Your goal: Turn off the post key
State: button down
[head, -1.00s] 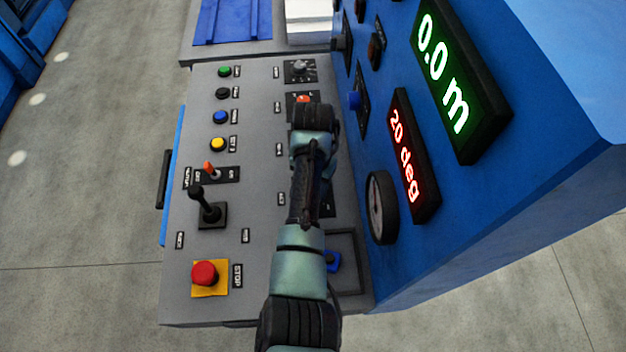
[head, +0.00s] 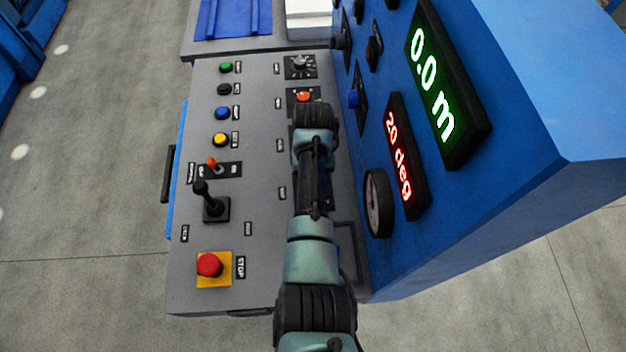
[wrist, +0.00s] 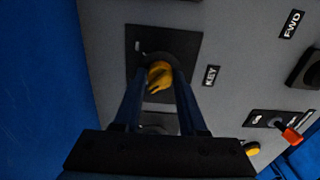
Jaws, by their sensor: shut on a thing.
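The post key is a yellow key (wrist: 159,78) in a round dark lock on a black plate (wrist: 190,42), beside a label reading KEY (wrist: 211,75) in the wrist view. My gripper (wrist: 158,73) has one finger on each side of the key and is shut on it. The key's exact turn angle is hard to tell. In the head view my arm covers the key and the gripper.
The console (head: 262,215) carries a red STOP button (head: 209,264), a black joystick (head: 209,200), an orange-tipped switch (head: 213,163) and several coloured buttons. The blue upright panel with a green display (head: 440,85) and gauge (head: 377,203) rises close to the arm's right.

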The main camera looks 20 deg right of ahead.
dwell(0.3)
jog(key=shift+c, duration=2.3)
grip_release()
jog(key=shift+r, duration=0.15)
notch_tip(320, 180, up, 13)
jog(key=shift+p, duration=0.3)
